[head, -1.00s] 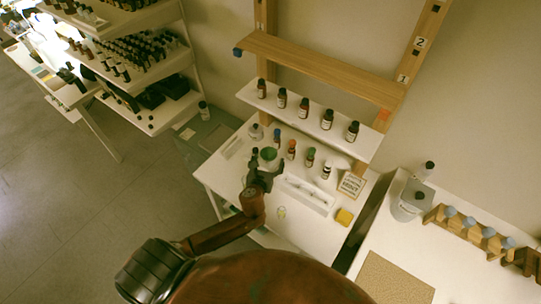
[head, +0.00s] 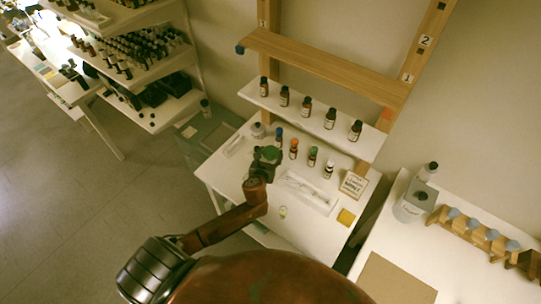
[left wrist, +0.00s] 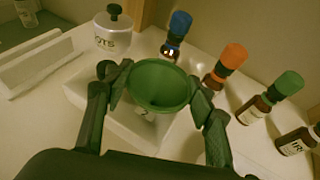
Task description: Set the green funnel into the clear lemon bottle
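The green funnel (left wrist: 160,84) is wide-mouthed and sits upright between the fingers of my left gripper (left wrist: 158,86) in the left wrist view. Both fingers press close against its sides, and the gripper looks shut on it. A pale block (left wrist: 92,100) lies under and behind the funnel; whether the funnel touches it I cannot tell. In the head view my left gripper (head: 267,157) is over the back left of the white table, with the green funnel partly hidden by the fingers. A small clear bottle with a yellowish patch (head: 283,212), probably the lemon bottle, stands near the table's front edge. My right gripper is out of view.
Bottles with blue (left wrist: 180,24), orange (left wrist: 232,57) and green (left wrist: 288,84) caps stand right of the funnel. A white jar (left wrist: 113,32) is behind. A shelf (head: 310,118) with several bottles hangs above.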

